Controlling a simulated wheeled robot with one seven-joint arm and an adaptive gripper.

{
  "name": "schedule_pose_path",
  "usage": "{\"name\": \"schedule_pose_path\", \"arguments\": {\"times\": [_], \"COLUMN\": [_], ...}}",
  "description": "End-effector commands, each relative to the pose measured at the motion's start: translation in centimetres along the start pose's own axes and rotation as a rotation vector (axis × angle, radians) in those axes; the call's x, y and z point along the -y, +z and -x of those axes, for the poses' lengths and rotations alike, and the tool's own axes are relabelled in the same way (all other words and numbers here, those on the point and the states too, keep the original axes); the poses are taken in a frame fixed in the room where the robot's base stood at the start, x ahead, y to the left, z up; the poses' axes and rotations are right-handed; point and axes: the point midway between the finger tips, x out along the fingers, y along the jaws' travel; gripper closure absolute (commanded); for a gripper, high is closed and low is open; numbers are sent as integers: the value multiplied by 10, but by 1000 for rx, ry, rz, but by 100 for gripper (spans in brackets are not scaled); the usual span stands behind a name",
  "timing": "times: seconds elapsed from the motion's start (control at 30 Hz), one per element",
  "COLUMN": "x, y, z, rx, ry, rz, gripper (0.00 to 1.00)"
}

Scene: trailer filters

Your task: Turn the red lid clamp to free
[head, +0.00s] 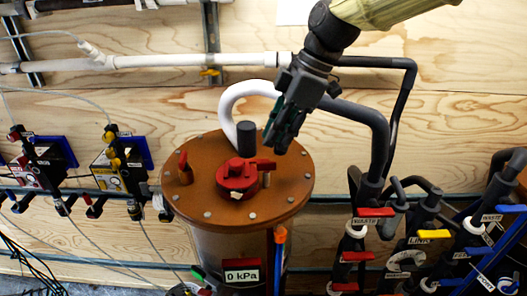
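The red lid clamp (238,178) sits near the middle of the round brown lid (212,203) of a tank. Its bar-like handle (264,165) points to the right. A small white mark shows on the clamp's front side. My gripper (278,147) hangs above the right rear part of the lid, pointing down. It appears apart from the clamp, a little up and right of the handle. The fingers are dark and overlap in this view, so their opening is unclear. I see nothing held between them.
A black post (246,138) and a white curved hose (236,100) stand behind the clamp. A small red valve (184,168) is at the lid's left. A gauge label (241,276) reads 0 kPa. Dark pipes with coloured handles (376,212) crowd the right.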

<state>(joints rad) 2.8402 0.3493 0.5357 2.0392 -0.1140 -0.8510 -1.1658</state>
Motion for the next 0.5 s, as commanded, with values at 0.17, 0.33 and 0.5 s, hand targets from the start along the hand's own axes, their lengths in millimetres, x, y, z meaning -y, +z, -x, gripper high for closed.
{"name": "schedule_pose_path", "arguments": {"times": [0.17,0.33,0.5], "x": [-18,-24,-22], "y": [2,3,2], "z": [-34,-62,-75], "rx": [0,0,0], "ry": [-17,-22,-16], "rz": [-6,-5,-4], "gripper": [83,83,83]}}
